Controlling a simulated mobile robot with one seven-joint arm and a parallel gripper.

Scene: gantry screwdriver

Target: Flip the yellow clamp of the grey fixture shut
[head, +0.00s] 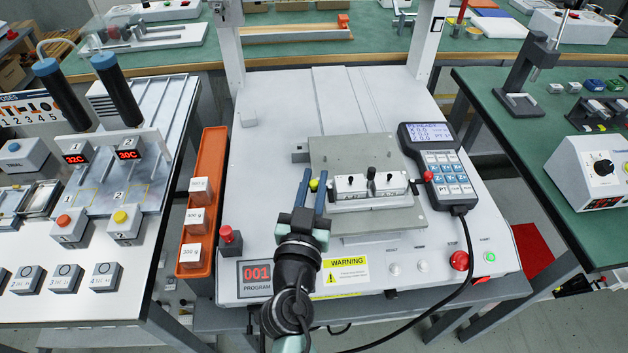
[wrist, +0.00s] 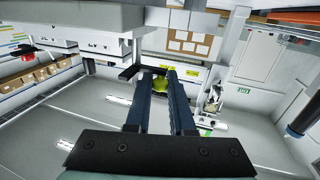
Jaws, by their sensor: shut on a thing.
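The grey fixture (head: 335,150) is a flat plate on the white machine bed, with a white block (head: 372,189) carrying black knobs on it. The clamp's yellow knob (head: 314,184) is at the left edge of the fixture. My gripper (head: 313,176) reaches over the machine's front and its two dark blue fingers are shut on this knob. In the wrist view the yellow-green knob (wrist: 159,85) sits between the fingers (wrist: 155,76), near their tips. The rest of the clamp is mostly hidden by the fingers.
A keypad pendant (head: 439,165) with a cable stands right of the fixture. An orange tray (head: 204,190) with weights lies to the left. A red knob (head: 230,236) and a red button (head: 459,261) are on the machine's front. Gantry posts (head: 427,40) rise behind.

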